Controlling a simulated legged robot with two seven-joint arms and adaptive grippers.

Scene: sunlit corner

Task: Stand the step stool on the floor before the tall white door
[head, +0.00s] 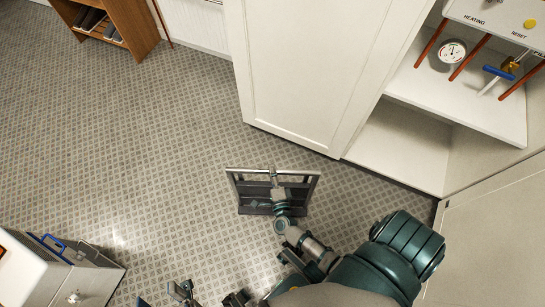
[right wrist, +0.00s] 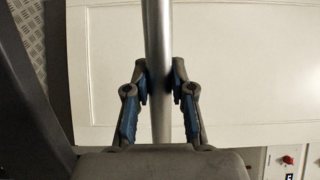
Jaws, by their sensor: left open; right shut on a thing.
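The step stool (head: 256,190), dark with a pale metal top bar, is before the tall white door (head: 310,70), just short of its lower edge. My right gripper (head: 274,177) is shut on the stool's metal bar; the right wrist view shows the bar (right wrist: 158,40) between its blue-padded fingers (right wrist: 160,88), with the white door (right wrist: 240,70) behind. The stool's feet are hidden, so I cannot tell whether they touch the floor. My left gripper (head: 178,293) is open and empty at the bottom edge of the head view, partly cut off.
The patterned floor (head: 130,140) is clear left of the stool. A white shelf unit (head: 450,95) with a gauge (head: 452,51) and red pipes stands right of the door. A wooden rack (head: 130,25) is far left. A pale cabinet (head: 75,275) is lower left.

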